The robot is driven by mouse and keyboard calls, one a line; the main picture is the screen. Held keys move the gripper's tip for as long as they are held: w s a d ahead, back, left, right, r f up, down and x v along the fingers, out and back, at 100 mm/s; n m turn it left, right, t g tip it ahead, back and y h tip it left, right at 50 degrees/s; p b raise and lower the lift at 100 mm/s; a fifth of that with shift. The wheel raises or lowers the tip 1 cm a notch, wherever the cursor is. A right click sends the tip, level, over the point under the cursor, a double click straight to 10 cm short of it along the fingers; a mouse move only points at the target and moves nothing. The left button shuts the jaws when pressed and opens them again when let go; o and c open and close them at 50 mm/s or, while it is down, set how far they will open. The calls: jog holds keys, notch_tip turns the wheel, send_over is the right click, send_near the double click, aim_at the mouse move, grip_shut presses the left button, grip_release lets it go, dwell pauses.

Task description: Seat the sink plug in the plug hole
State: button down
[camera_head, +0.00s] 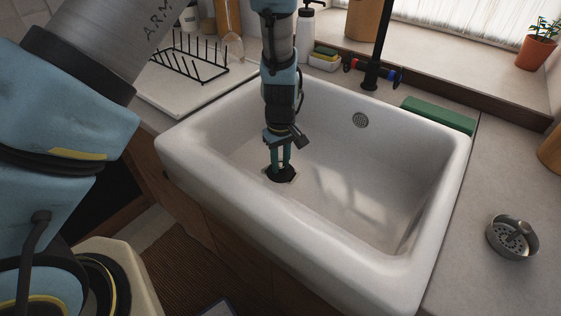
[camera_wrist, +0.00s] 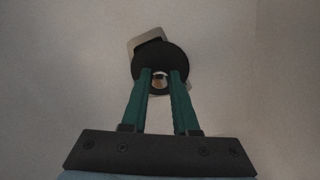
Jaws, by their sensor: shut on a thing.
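The black round sink plug (camera_head: 279,175) is in my gripper (camera_head: 280,160), low inside the white sink (camera_head: 310,255). In the wrist view my gripper (camera_wrist: 160,76) has its two green fingers shut on the small knob of the sink plug (camera_wrist: 159,55). A pale angular rim with a dark gap, which looks like the plug hole (camera_wrist: 146,38), shows past the far edge of the disc. The plug covers most of it. I cannot tell whether the plug touches the hole or hangs just above it.
A metal strainer basket (camera_head: 512,237) lies on the right counter. A green block (camera_head: 438,115) lies along the sink's back right edge. A black tap (camera_head: 376,50) stands behind the sink. A black dish rack (camera_head: 190,60) is at back left. The basin's right side is clear.

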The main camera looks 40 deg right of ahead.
aim_at(281, 165)
jog(key=shift+f, duration=0.15)
jog(key=c, duration=0.7)
grip_release()
notch_tip(281, 165, up, 12)
jog(key=b, duration=0.2)
jog(key=shift+r+b, duration=0.2)
jog(key=shift+b, duration=0.1)
